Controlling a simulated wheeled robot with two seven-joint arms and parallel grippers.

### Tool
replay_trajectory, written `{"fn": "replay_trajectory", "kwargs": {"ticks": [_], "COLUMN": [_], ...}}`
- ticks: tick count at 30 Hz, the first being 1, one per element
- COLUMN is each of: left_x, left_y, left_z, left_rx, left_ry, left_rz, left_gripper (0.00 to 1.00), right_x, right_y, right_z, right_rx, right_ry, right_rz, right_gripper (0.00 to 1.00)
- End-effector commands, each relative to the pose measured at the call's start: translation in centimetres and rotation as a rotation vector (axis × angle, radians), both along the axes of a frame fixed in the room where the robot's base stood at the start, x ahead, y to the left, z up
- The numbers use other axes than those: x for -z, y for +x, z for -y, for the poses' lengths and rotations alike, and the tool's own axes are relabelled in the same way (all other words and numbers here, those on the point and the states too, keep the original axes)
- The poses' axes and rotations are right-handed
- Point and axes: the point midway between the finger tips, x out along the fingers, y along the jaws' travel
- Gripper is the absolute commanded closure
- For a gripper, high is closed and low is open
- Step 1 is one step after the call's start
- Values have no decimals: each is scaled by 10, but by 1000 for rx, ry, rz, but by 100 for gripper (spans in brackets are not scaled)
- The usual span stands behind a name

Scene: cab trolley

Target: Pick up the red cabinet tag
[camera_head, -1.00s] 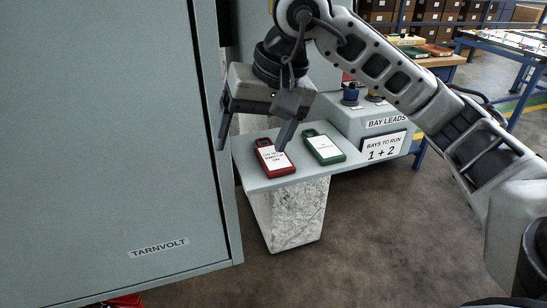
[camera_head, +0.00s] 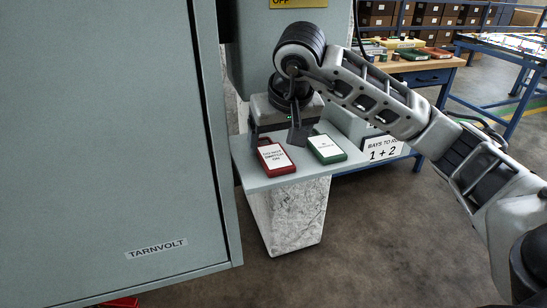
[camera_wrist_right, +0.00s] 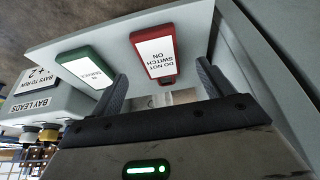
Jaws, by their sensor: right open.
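The red cabinet tag (camera_head: 273,158), with a white label reading "DO NOT SWITCH ON", lies flat on a small grey shelf (camera_head: 262,185). My right gripper (camera_head: 276,145) is open and low over the handle end of the red tag. In the right wrist view the red tag (camera_wrist_right: 154,53) shows ahead, between the two spread fingers (camera_wrist_right: 162,72), with its handle end toward the gripper. I cannot tell whether a finger touches it. A green tag (camera_head: 326,148) lies to its right, close to one finger in the wrist view (camera_wrist_right: 86,66). My left gripper is out of view.
A large grey cabinet door (camera_head: 110,150) labelled TARNVOLT stands close on the left. A box with a "1 + 2" sign (camera_head: 384,149) sits right of the shelf. Tables and shelving with boxes (camera_head: 420,20) stand behind.

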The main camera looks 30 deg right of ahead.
Motion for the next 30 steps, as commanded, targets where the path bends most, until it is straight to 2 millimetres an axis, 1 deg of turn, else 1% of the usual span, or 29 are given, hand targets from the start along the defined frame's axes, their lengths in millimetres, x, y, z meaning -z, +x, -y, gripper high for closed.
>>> {"fn": "replay_trajectory", "kwargs": {"ticks": [3,8,11,17,20,21,22,23,30], "left_x": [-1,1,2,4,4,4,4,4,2], "left_y": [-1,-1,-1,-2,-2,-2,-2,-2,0], "left_z": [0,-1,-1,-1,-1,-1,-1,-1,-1], "left_rx": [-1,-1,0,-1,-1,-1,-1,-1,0], "left_ry": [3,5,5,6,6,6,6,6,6], "left_rz": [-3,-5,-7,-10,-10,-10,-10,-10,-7], "left_gripper": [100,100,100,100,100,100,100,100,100], "right_x": [19,38,43,43,43,43,43,43,42], "right_y": [3,11,13,13,13,13,13,13,13], "right_z": [2,4,5,5,5,5,5,5,5], "right_rx": [1,1,-1,0,0,0,0,0,0], "right_ry": [2,2,2,1,1,1,1,1,1], "right_rz": [-8,-5,-2,-1,-1,-1,-1,-1,-1], "right_gripper": [20,20,20,20,45,56,64,68,69]}}
